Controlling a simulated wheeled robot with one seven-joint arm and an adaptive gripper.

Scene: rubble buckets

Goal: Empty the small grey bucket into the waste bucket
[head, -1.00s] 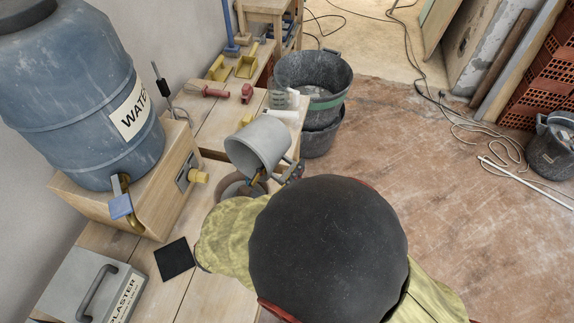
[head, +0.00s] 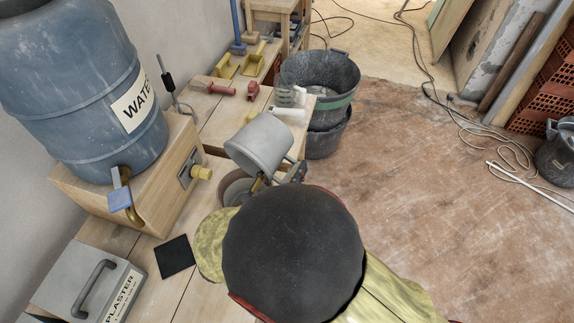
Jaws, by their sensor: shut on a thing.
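The small grey bucket (head: 259,146) is in the middle of the head view, tilted, above the workbench. My gripper (head: 289,173) is shut on it at its lower right side. Its mouth and contents cannot be made out. A round brownish-grey container (head: 236,187) stands on the bench just below it, partly hidden. A large dark bucket with a green band (head: 322,80) stands on the floor beyond the bench end, set in another dark bucket. The small bucket is apart from it. No label shows which vessel is the waste bucket.
A blue water barrel (head: 88,85) sits on a wooden stand (head: 165,185) at the left. A grey plaster box (head: 85,285) and a black square (head: 175,257) lie in front. Hand tools lie farther back. Floor (head: 420,170) at the right is mostly clear, with cables.

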